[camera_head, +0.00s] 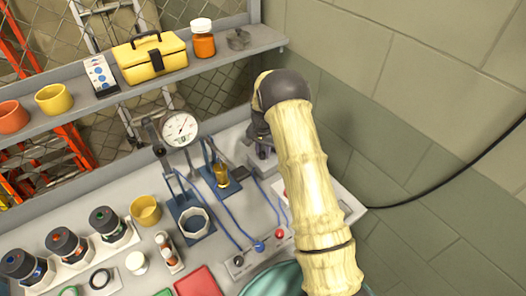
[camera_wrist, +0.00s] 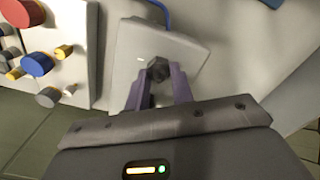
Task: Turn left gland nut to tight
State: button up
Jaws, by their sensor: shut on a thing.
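A dark hexagonal gland nut (camera_wrist: 158,69) stands on a pale grey block (camera_wrist: 180,48) in the wrist view. My gripper (camera_wrist: 158,82) has its two purple fingers on either side of the nut, shut on it. The fingers partly cover the nut's near side. In the head view my arm reaches over the right end of the bench, and my gripper (camera_head: 260,130) points down at the grey block (camera_head: 262,162) there. The nut itself is hidden in the head view. No mark showing how tight the nut sits can be made out.
Left of the block stand a pressure gauge (camera_head: 180,129), a small brass fitting (camera_head: 222,173) and blue tubes. A panel with coloured knobs (camera_wrist: 38,64) is close on the left in the wrist view. A shelf (camera_head: 215,66) runs behind, and a wall (camera_head: 400,90) is to the right.

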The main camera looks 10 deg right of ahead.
jog(key=o, duration=1)
notch_tip(320, 180, up, 18)
jog(key=b, duration=0.3)
jog(key=shift+f, duration=0.25)
jog(key=s+n+t, duration=0.1)
jog(key=s+n, duration=0.1)
jog(key=s, duration=0.8)
jog(key=s+f+n, duration=0.1)
jog(key=s+n, duration=0.1)
jog(key=s, duration=0.7)
jog(key=s+f+n+t, duration=0.1)
jog(key=s+n, duration=0.2)
jog(key=s, duration=0.7)
jog(key=shift+s+a+f+t, duration=0.25)
jog(key=shift+s+t, duration=0.05)
